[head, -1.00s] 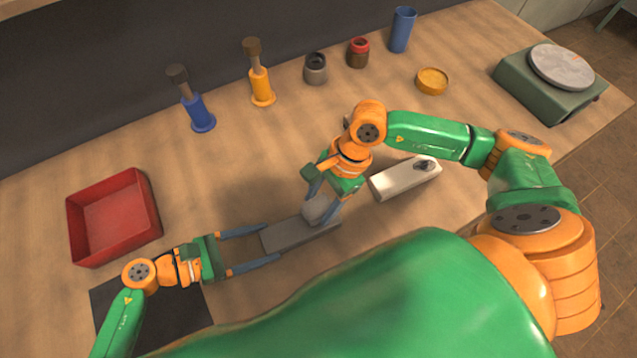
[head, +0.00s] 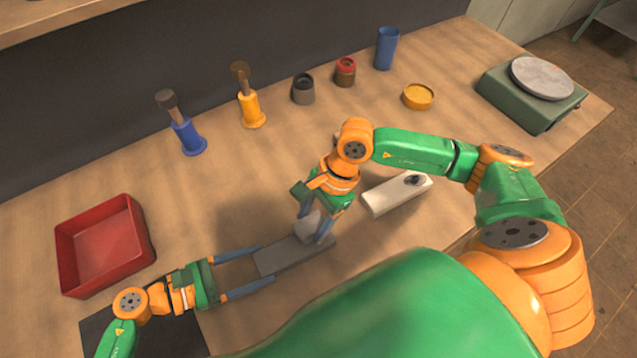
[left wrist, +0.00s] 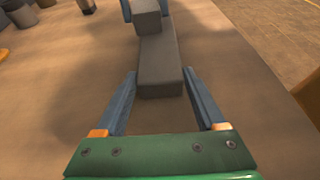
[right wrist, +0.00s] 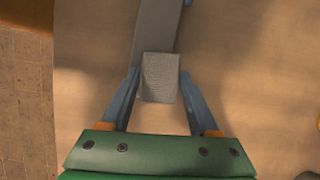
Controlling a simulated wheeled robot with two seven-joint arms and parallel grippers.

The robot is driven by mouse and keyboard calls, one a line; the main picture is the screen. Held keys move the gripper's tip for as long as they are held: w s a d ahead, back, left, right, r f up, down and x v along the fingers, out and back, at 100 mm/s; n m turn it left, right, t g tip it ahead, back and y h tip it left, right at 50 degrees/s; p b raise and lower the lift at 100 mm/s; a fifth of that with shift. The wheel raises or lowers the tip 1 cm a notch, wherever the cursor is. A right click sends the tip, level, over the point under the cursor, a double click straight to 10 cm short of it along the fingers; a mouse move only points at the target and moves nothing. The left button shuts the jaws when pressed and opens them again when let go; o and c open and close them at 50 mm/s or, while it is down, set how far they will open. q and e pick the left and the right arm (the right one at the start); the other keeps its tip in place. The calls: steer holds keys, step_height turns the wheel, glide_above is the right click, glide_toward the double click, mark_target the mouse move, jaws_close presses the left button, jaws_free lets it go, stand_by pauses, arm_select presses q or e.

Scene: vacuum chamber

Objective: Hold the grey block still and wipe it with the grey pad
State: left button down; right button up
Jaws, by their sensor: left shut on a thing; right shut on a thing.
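The grey block (head: 278,261) is a long, flat bar lying on the table. My left gripper (head: 266,264) is shut on its left end, one finger on each long side. The block also shows in the left wrist view (left wrist: 160,72) and the right wrist view (right wrist: 157,25). The grey pad (head: 308,227) is a lighter small block over the right half of the bar. My right gripper (head: 313,230) is shut on it from above. The pad also shows in the right wrist view (right wrist: 160,78). Its underside is hidden, so I cannot tell whether it touches the bar.
A white device (head: 397,194) lies close right of the right gripper. A red tray (head: 103,284) stands at the left, near a black mat (head: 95,330). Brushes in blue (head: 187,137) and yellow (head: 251,110) holders, jars and a scale (head: 532,103) stand farther back. Mid-table is clear.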

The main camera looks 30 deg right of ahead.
steer(key=shift+w, duration=0.85)
steer(key=shift+r, duration=4.05)
arm_select(q)
jaws_free()
steer(key=v, duration=1.1)
steer(key=shift+a+f, duration=0.1)
arm_select(e)
steer(key=shift+s, duration=0.1)
arm_select(q)
steer(key=shift+a+r, duration=0.25)
steer(key=shift+a, duration=0.15)
